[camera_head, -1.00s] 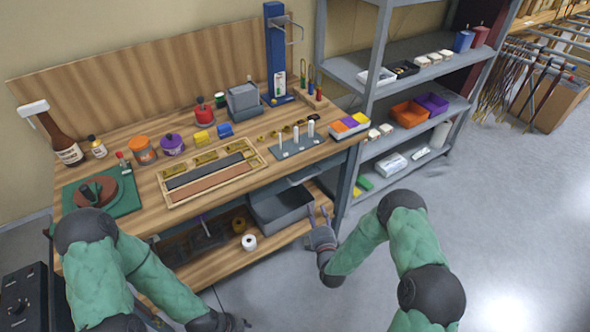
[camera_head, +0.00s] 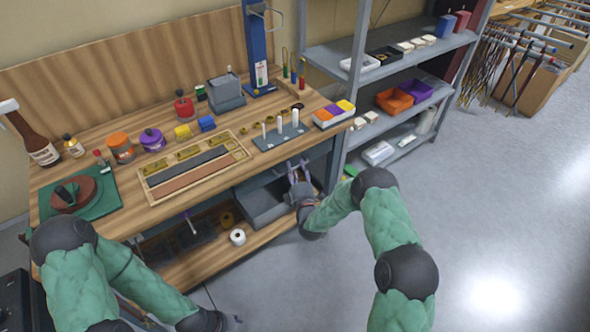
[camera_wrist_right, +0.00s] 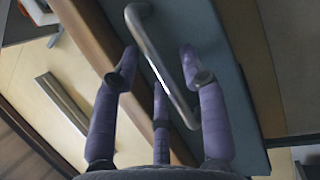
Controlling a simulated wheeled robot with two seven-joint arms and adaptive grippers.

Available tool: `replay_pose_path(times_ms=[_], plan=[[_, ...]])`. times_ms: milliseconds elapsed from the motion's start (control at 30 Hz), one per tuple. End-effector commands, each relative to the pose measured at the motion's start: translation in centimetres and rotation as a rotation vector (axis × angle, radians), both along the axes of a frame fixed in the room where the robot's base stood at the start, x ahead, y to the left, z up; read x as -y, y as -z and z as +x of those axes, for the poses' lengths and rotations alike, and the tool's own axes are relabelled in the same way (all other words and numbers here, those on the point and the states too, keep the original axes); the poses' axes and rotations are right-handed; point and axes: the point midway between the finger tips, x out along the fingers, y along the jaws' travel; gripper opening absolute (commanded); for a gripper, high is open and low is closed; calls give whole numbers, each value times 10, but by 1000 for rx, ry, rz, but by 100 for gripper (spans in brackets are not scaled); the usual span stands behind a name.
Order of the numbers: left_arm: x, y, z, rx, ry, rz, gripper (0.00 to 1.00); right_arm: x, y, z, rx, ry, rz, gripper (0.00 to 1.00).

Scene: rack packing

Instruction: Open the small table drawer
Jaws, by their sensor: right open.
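The small table drawer shows its blue-grey front (camera_wrist_right: 222,70) in the right wrist view, with a metal bar handle (camera_wrist_right: 150,45) running slantwise across it. My right gripper (camera_wrist_right: 159,58) is open, with purple fingers on both sides of the handle and a third finger beneath it in the picture. I cannot tell whether the fingers touch it. In the head view my right gripper (camera_head: 298,164) is under the table's front right edge and covers most of the drawer there. The drawer looks shut.
The wooden workbench (camera_head: 118,205) holds jars, a parts tray and a peg block. A grey bin (camera_head: 262,205) stands on its lower shelf, close to my right gripper. A grey shelf rack (camera_head: 347,85) stands to the right. The floor at right is clear.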

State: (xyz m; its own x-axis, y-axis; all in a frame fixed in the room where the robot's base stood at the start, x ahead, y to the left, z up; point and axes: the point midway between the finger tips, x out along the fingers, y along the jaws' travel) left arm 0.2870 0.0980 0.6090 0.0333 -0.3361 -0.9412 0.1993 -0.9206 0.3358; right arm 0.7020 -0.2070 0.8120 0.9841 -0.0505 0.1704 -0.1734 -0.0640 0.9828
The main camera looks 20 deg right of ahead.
Motion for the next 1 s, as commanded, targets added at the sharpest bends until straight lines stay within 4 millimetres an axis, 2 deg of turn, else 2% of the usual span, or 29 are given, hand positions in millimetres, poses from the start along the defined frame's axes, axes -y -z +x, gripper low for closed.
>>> replay_pose_path(times_ms=[133,400,433,567,600,1000], plan=[[0,2,0,0,0,0,40,0,-1,8,0,-1,1,44],[0,2,0,0,0,0,40,0,-2,9,-1,-1,1,44],[0,2,0,0,0,0,40,0,-2,9,-1,-1,1,41],[0,2,0,0,0,0,40,0,-2,9,-1,-1,1,4],[0,2,0,0,0,0,40,0,-2,9,-1,-1,1,0],[0,5,0,0,0,0,40,0,-1,9,-2,-1,1,0]])
